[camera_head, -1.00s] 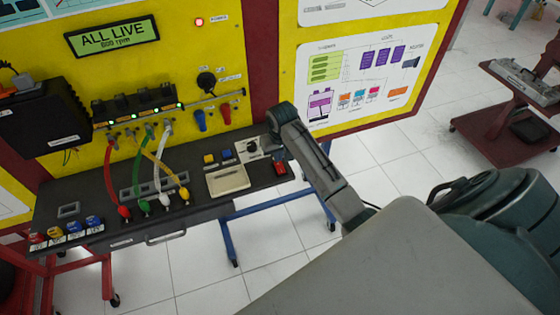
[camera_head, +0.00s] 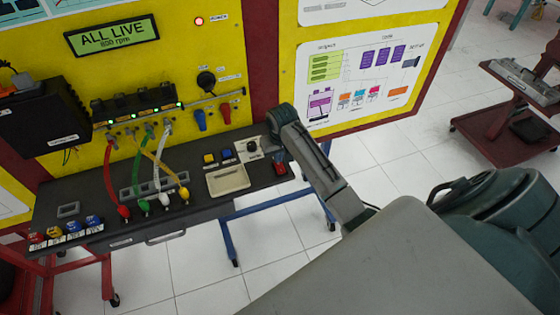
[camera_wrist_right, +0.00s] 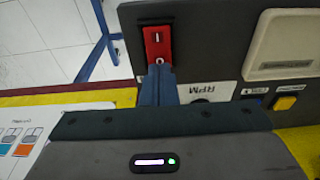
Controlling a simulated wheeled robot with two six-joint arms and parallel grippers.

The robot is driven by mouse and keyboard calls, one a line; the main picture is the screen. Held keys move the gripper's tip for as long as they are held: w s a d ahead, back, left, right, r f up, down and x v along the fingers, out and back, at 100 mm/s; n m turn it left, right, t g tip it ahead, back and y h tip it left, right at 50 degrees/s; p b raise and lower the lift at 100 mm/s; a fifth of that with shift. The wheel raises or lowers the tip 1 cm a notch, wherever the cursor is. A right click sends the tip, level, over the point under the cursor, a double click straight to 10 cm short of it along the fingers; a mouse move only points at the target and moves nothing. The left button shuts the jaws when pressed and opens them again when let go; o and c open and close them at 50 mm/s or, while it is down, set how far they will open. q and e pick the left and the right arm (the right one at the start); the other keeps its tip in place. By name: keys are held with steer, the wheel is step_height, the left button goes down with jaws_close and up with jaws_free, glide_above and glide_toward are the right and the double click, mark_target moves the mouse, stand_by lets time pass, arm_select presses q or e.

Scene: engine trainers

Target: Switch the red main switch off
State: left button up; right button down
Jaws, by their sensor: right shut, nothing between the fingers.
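The red main switch (camera_head: 280,168) is a rocker at the right end of the dark bench panel. In the right wrist view the rocker (camera_wrist_right: 158,42) shows an "I" mark at its far end and an "O" at the end nearer my gripper. My right gripper (camera_wrist_right: 159,72) is shut and empty, its fingertips at the "O" end of the rocker. They touch it or hover just above; I cannot tell which. In the head view my right gripper (camera_head: 276,150) reaches down over the panel's right end. My left gripper is not in view.
An RPM knob (camera_wrist_right: 200,100), a yellow button (camera_wrist_right: 285,103) and a cream tray (camera_head: 228,179) sit beside the switch. Coloured cables hang further left.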

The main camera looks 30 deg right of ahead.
steer(key=shift+f, duration=0.6)
steer(key=shift+r, duration=0.1)
steer(key=shift+r+p, duration=0.55)
steer(key=shift+r, duration=2.9)
